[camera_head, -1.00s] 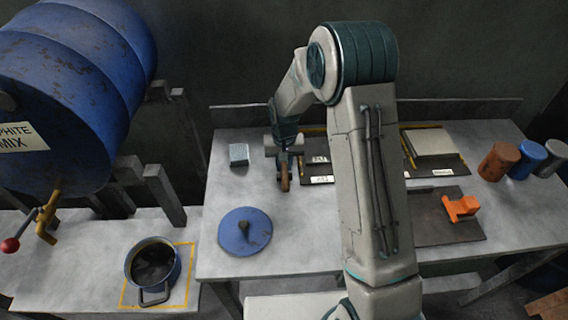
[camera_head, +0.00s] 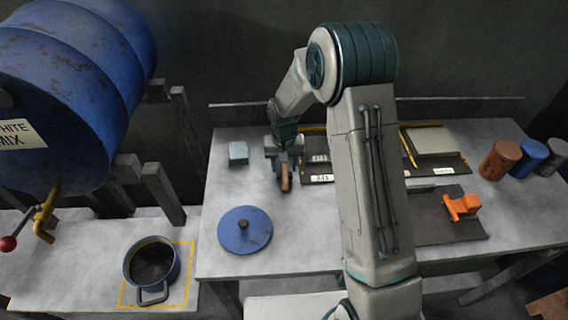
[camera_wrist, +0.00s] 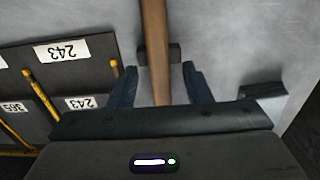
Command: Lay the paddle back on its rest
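The paddle's wooden handle (camera_wrist: 155,28) runs down the wrist view between my two fingers. It crosses over a small dark block (camera_wrist: 175,53), which looks like part of the rest. My gripper (camera_wrist: 160,75) is open around the handle, with a gap on each side. In the head view my gripper (camera_head: 284,160) is low over the back left of the table, and the end of the brown handle (camera_head: 286,180) shows below it. The paddle's far end is hidden, and I cannot tell whether the handle touches the block.
A blue lid (camera_head: 245,230) lies in front of my gripper, and a grey block (camera_head: 238,152) is to its left. Dark labelled boards (camera_head: 318,172) lie to the right, partly behind my arm. A pot (camera_head: 153,262) stands on the left bench below a blue drum (camera_head: 70,90).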

